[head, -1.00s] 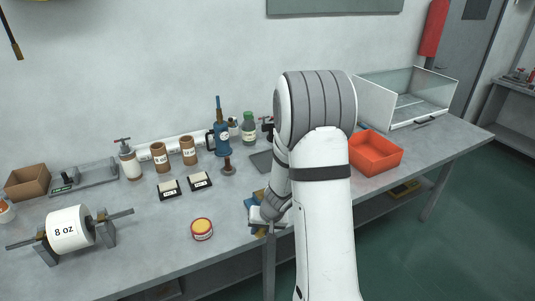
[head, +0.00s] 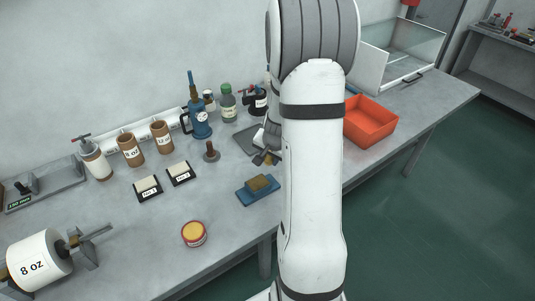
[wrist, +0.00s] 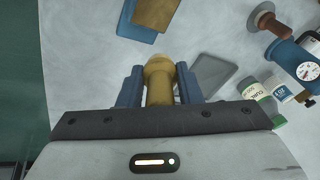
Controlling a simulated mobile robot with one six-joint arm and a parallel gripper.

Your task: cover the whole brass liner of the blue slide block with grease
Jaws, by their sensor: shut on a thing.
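The blue slide block (head: 258,196) lies on the bench near its front edge, left of my arm, with its brass liner (head: 258,183) on top. In the wrist view the block (wrist: 127,27) and liner (wrist: 155,12) are cut off by the top edge. The liner looks dull brown-gold; I cannot tell how much grease is on it. My gripper (wrist: 160,88) is shut on a yellow-brown round-headed tool (wrist: 159,72), apart from the block. In the head view my gripper (head: 264,157) is behind the block, partly hidden by my arm. A round red-and-yellow tin (head: 194,234) stands left of the block.
A dark flat plate (head: 246,139) and a brown knobbed stand (head: 211,152) lie behind the block. Bottles, a blue pump (head: 197,120) and brown cups stand along the wall. An orange bin (head: 369,121) is at right. The bench between tin and block is clear.

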